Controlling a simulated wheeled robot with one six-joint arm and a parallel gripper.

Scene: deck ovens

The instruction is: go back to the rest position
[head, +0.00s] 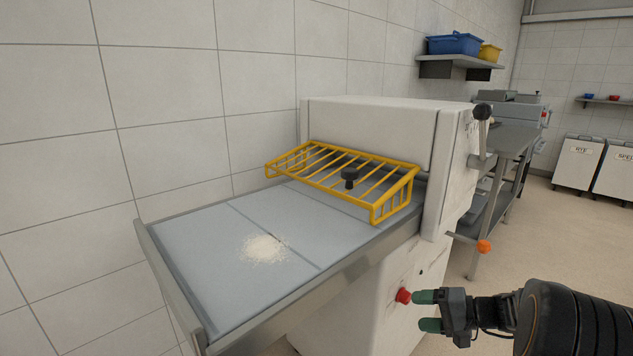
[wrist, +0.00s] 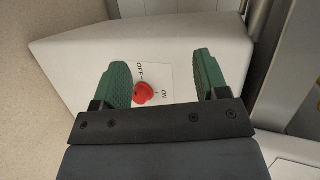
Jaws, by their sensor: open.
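My gripper (head: 427,311) is at the lower right in the head view, with its green fingertips apart and nothing between them. It is in front of the white dough machine (head: 370,130), close to a red knob (head: 403,295) on the machine's side. In the wrist view the red knob (wrist: 143,92) shows between my gripper's fingers (wrist: 164,80), nearer the left one. OFF and ON labels are printed beside it. Whether a finger touches the knob cannot be told.
A yellow wire guard (head: 345,175) sits over the machine's belt (head: 215,225), which bears a patch of flour (head: 263,249). An orange-ended lever (head: 484,246) sticks out at the machine's right. A steel table (head: 510,150) stands behind. Open floor (head: 560,235) lies to the right.

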